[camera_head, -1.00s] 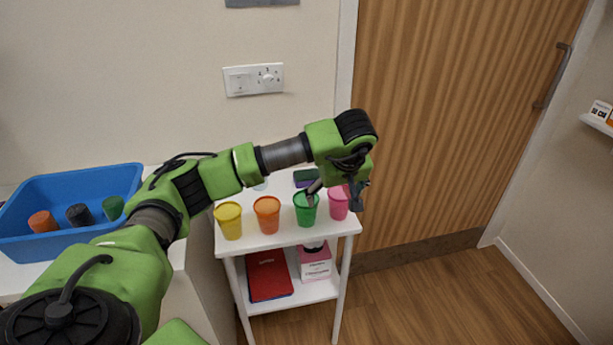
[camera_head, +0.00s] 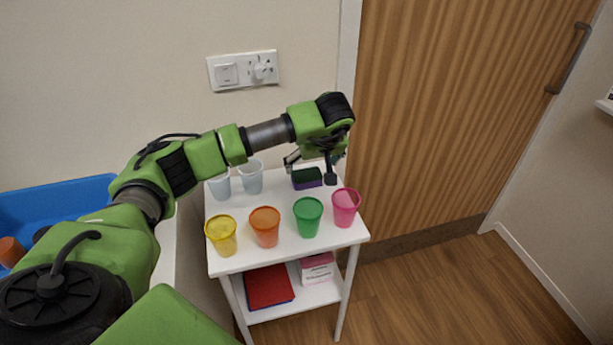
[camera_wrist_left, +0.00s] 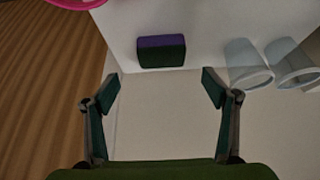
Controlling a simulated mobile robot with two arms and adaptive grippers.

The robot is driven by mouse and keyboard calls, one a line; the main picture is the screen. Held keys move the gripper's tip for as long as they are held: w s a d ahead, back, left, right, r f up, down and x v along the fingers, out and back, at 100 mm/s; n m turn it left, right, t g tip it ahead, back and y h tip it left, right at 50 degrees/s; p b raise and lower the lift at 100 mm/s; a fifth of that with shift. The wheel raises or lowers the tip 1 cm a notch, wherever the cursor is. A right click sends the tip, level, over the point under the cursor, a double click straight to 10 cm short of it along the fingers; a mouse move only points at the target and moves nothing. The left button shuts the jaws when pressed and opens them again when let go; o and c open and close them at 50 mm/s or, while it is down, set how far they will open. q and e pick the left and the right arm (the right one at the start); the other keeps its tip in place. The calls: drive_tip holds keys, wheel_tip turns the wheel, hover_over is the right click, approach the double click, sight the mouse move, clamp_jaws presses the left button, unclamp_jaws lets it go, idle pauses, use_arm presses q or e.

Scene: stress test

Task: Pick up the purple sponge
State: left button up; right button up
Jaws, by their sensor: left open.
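The purple sponge (camera_head: 307,184) has a dark green top layer and lies at the back of the white trolley's top shelf, near the wall. It also shows in the left wrist view (camera_wrist_left: 161,52), upper middle, ahead of the fingers. My left gripper (camera_head: 310,170) hangs above and around the sponge's place in the head view, its fingers spread wide. In the left wrist view my left gripper (camera_wrist_left: 158,92) is open and empty, with the sponge between the lines of its fingers but beyond the tips. My right gripper is not in view.
On the trolley top (camera_head: 284,258), yellow (camera_head: 221,236), orange (camera_head: 265,227), green (camera_head: 308,217) and pink (camera_head: 345,207) cups stand along the front. Clear cups (camera_head: 251,178) stand at the back left. A blue bin (camera_head: 60,200) is at left. The wall and door (camera_head: 440,110) are close behind.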

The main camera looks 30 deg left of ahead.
sight(307, 174)
use_arm(q)
drive_tip(key=x, duration=0.3)
drive_tip(key=shift+w+a+f, duration=0.2)
drive_tip(key=shift+a+f, duration=0.05)
drive_tip(key=shift+f, duration=0.2)
drive_tip(key=p+x, duration=0.1)
drive_tip(key=x, duration=0.4)
drive_tip(key=shift+s, duration=0.15)
drive_tip(key=c, duration=0.8)
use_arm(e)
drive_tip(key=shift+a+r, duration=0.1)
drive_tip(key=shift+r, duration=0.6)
